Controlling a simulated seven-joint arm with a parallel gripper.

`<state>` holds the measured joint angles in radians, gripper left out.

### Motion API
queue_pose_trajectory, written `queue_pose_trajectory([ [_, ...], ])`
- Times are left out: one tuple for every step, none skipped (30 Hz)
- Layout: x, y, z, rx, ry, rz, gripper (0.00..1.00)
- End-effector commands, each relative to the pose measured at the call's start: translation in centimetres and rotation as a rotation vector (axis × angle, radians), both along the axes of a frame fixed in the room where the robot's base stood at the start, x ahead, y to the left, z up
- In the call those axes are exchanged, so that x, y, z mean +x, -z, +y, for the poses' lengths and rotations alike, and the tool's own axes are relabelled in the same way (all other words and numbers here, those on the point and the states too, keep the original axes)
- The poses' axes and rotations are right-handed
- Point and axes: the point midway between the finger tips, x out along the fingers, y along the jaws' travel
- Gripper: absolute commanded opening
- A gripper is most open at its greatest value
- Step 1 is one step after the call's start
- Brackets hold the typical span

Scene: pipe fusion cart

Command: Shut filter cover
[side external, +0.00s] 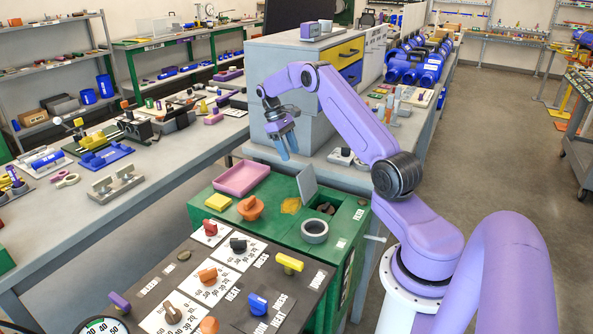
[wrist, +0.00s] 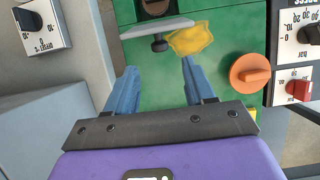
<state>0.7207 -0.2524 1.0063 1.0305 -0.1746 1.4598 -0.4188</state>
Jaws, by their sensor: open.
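A yellow cloth (side external: 290,205) lies beside the cover. A grey ring (side external: 314,231), an orange knob (side external: 250,208), a yellow block (side external: 218,202) and a pink tray (side external: 242,178) are on the cart top. The knobbed control panel (side external: 255,312) is in front; a grey cabinet (side external: 270,103) stands behind.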

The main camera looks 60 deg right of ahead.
Motion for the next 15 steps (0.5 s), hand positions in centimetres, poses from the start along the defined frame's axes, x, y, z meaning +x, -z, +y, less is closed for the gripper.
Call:
queue_pose_trajectory([
  [-0.5,0.9,0.0,0.002,0.001,0.004,0.54],
  [-0.7,1.5,0.0,0.002,0.001,0.005,0.54],
  [-1.1,2.1,0.0,0.001,0.002,0.005,0.54],
  [-1.2,2.7,0.0,0.001,0.002,0.004,0.54],
  [-1.4,3.1,0.0,0.001,0.002,0.005,0.54],
  [-1.7,3.8,0.0,0.002,0.001,0.004,0.54],
  [-1.9,4.2,0.0,0.002,0.001,0.005,0.54],
  [-2.0,4.6,0.0,0.002,0.001,0.004,0.54],
  [-2.2,5.1,0.0,0.001,0.000,0.004,0.54],
  [-2.3,5.4,0.0,0.001,0.000,0.003,0.54],
  [-2.4,5.7,0.0,0.000,0.000,0.003,0.54],
  [-2.6,6.1,0.0,0.001,0.000,0.003,0.54],
  [-2.7,6.3,0.0,0.001,0.001,0.003,0.54],
  [-2.8,6.5,0.0,0.000,0.001,0.002,0.54],
  [-2.8,6.7,0.0,0.000,0.001,0.002,0.54],
])
